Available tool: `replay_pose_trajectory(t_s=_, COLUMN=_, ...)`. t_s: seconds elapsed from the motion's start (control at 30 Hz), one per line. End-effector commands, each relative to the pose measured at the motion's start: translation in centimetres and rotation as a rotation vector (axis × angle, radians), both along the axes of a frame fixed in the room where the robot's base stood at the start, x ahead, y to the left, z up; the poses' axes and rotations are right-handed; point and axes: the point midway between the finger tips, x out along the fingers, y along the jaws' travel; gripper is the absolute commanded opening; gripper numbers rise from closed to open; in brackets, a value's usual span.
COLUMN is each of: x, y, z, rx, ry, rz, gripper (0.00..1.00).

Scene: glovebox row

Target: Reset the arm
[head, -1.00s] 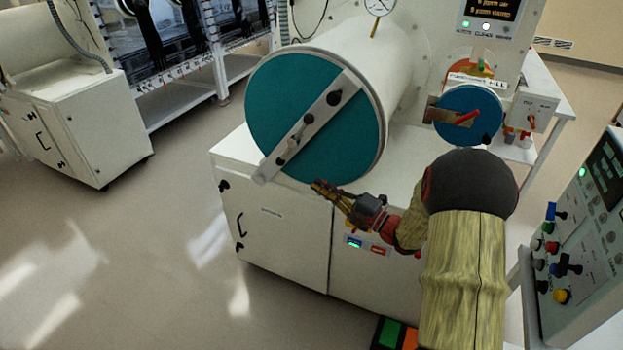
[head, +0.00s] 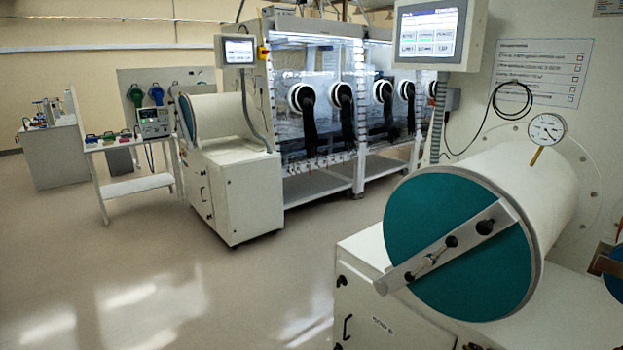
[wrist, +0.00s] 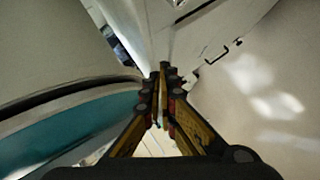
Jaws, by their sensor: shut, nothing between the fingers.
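My gripper (wrist: 160,85) shows in the wrist view with its yellow and black fingers together at the tips and nothing between them. It is out of sight in the head view. In the wrist view the teal door (wrist: 85,135) of the large cylinder chamber curves along the left, close beside my gripper. In the head view that teal door (head: 420,215) is at the lower right, with a metal bar (head: 465,240) and dark knobs across it. The door looks closed.
A white cabinet (head: 370,310) stands under the chamber. A pressure gauge (head: 546,130) rises from the cylinder, with a screen (head: 430,32) behind. Gloveboxes (head: 340,60), a smaller chamber (head: 215,115) and a side table (head: 125,150) stand farther back. The floor (head: 150,270) at left is clear.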

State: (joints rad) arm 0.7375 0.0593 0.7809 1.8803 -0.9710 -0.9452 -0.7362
Motion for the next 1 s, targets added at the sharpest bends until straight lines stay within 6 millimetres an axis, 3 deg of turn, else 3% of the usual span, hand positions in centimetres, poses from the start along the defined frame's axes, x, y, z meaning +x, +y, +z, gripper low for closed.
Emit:
replay_pose_trajectory(t_s=0.1, x=-2.4, y=-3.5, z=-1.8, rx=0.085, ry=0.171, rz=-0.218, gripper=0.00)
replay_pose_trajectory(t_s=0.23, x=-5.8, y=-5.3, z=-2.1, rx=0.188, ry=0.326, rz=-0.453, gripper=0.00)
replay_pose_trajectory(t_s=0.37, x=-9.9, y=-5.1, z=-1.0, rx=0.299, ry=0.450, rz=-0.680, gripper=0.00)
replay_pose_trajectory(t_s=0.47, x=-13.2, y=-3.3, z=0.7, rx=0.393, ry=0.530, rz=-0.841, gripper=0.00)
replay_pose_trajectory(t_s=0.57, x=-16.7, y=-0.1, z=3.0, rx=0.494, ry=0.601, rz=-0.983, gripper=0.00)
replay_pose_trajectory(t_s=0.77, x=-23.8, y=9.8, z=8.5, rx=0.701, ry=0.731, rz=-1.163, gripper=0.00)
replay_pose_trajectory(t_s=0.9, x=-27.8, y=17.5, z=12.7, rx=0.807, ry=0.791, rz=-1.137, gripper=0.00)
replay_pose_trajectory(t_s=1.0, x=-29.0, y=21.6, z=15.7, rx=0.845, ry=0.771, rz=-1.029, gripper=0.00)
